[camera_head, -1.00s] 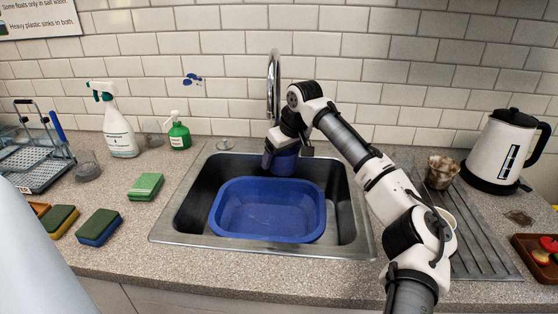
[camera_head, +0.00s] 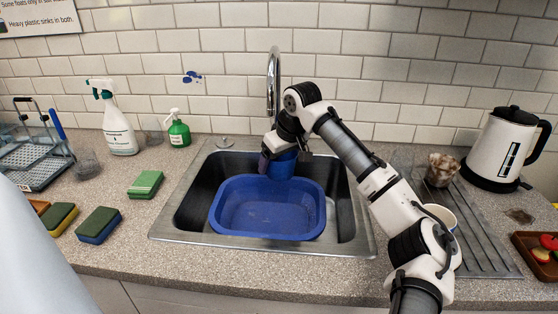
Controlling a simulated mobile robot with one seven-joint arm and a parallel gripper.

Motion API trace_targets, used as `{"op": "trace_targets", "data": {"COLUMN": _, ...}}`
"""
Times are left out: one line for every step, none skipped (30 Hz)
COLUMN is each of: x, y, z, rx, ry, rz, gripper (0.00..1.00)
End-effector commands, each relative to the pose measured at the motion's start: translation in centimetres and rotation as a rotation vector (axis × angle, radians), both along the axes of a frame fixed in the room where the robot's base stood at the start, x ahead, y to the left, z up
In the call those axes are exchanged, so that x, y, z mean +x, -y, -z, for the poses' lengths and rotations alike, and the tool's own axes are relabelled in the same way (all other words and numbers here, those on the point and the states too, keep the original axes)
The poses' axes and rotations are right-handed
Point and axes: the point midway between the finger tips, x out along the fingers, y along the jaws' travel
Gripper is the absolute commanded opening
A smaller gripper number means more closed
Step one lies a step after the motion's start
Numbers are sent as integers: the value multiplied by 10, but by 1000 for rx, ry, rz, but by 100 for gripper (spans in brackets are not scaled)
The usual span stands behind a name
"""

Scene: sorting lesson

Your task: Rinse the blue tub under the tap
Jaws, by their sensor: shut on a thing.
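A small blue tub (camera_head: 284,166) is at the back of the sink, just below and in front of the tap (camera_head: 273,80). My gripper (camera_head: 284,150) is shut on it from above, and the wrist and fingers cover its upper part. The tub is above or behind the far rim of the large blue basin; I cannot tell whether they touch. The tap's spout end is partly behind my arm. I cannot make out any running water.
The large blue basin (camera_head: 267,222) sits in the steel sink (camera_head: 185,205). Left are sponges (camera_head: 98,225), a spray bottle (camera_head: 119,130) and a green soap bottle (camera_head: 178,130). Right are a dirty glass (camera_head: 440,170), a white cup (camera_head: 442,213) and a kettle (camera_head: 503,145).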

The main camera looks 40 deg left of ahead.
Motion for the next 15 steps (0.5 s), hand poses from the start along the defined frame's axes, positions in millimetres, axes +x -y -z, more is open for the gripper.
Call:
{"op": "trace_targets", "data": {"x": -3, "y": 3, "z": 1, "rx": 0, "ry": 0, "rz": 0, "gripper": 59}}
{"op": "trace_targets", "data": {"x": -4, "y": 5, "z": 1, "rx": 0, "ry": 0, "rz": 0, "gripper": 59}}
{"op": "trace_targets", "data": {"x": -7, "y": 7, "z": 1, "rx": 0, "ry": 0, "rz": 0, "gripper": 59}}
{"op": "trace_targets", "data": {"x": -8, "y": 8, "z": 1, "rx": 0, "ry": 0, "rz": -1, "gripper": 59}}
{"op": "trace_targets", "data": {"x": -10, "y": 10, "z": 1, "rx": 1, "ry": 0, "rz": -1, "gripper": 59}}
{"op": "trace_targets", "data": {"x": -12, "y": 12, "z": 1, "rx": 1, "ry": 0, "rz": -1, "gripper": 59}}
{"op": "trace_targets", "data": {"x": -14, "y": 13, "z": 1, "rx": 1, "ry": 0, "rz": 0, "gripper": 59}}
{"op": "trace_targets", "data": {"x": -15, "y": 15, "z": 1, "rx": 1, "ry": 0, "rz": 1, "gripper": 59}}
{"op": "trace_targets", "data": {"x": -18, "y": 17, "z": 1, "rx": 0, "ry": 0, "rz": 1, "gripper": 59}}
{"op": "trace_targets", "data": {"x": -20, "y": 19, "z": 0, "rx": 0, "ry": 0, "rz": 0, "gripper": 59}}
{"op": "trace_targets", "data": {"x": -21, "y": 20, "z": 0, "rx": 0, "ry": 0, "rz": 0, "gripper": 59}}
{"op": "trace_targets", "data": {"x": -23, "y": 22, "z": 0, "rx": 1, "ry": 0, "rz": -1, "gripper": 59}}
{"op": "trace_targets", "data": {"x": -25, "y": 24, "z": 0, "rx": 1, "ry": 0, "rz": -1, "gripper": 59}}
{"op": "trace_targets", "data": {"x": -27, "y": 25, "z": 0, "rx": 1, "ry": -1, "rz": 0, "gripper": 59}}
{"op": "trace_targets", "data": {"x": -29, "y": 27, "z": 0, "rx": 0, "ry": -1, "rz": 0, "gripper": 59}}
